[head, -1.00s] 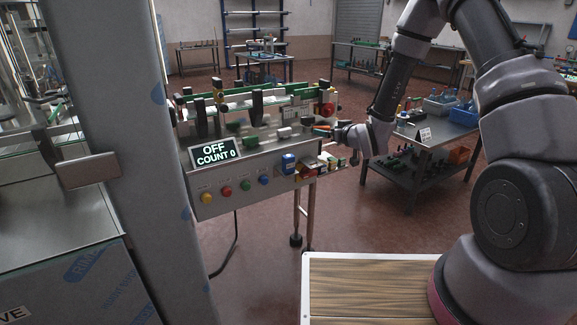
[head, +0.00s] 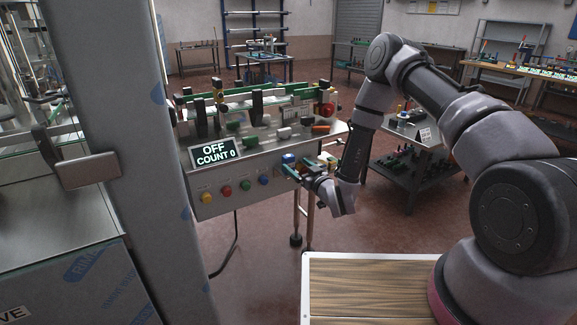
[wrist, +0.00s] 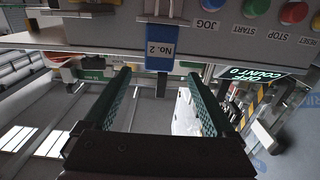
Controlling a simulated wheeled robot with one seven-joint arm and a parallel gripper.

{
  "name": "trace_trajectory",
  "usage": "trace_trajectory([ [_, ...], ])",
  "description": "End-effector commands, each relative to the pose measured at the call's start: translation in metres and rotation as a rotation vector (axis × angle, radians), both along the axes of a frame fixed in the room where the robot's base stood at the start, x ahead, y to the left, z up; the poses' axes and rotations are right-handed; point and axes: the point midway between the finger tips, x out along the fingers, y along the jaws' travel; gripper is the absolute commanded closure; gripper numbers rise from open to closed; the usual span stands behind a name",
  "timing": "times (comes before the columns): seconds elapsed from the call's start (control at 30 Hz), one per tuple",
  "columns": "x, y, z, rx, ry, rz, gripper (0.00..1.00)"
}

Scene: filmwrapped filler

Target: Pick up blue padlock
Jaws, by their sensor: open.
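The blue padlock (wrist: 160,48), labelled "No. 2", hangs at the front of the machine panel in the wrist view, close ahead of my fingertips. In the head view the padlock (head: 288,158) shows small, right of the blue button. My gripper (wrist: 159,74) is open, its two green-lined fingers spread to either side of the padlock's line, with nothing held. In the head view my gripper (head: 297,172) is at the panel's right end, beside the padlock. I cannot tell whether the fingertips overlap its lower edge.
The control panel (head: 222,190) carries yellow, red, green and blue buttons and an "OFF COUNT 0" display (head: 215,151). Small parts stand on the machine top above. A grey cabinet post (head: 120,160) stands at left. A dark side table (head: 405,175) stands behind my arm.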

Motion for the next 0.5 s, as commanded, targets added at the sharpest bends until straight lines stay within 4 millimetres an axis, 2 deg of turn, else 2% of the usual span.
trace_trajectory([
  [0.3, 0.036, 0.023, 0.003, -0.001, -0.003, 0.001, 0.10],
  [0.5, 0.044, 0.027, 0.003, -0.001, -0.001, 0.000, 0.10],
])
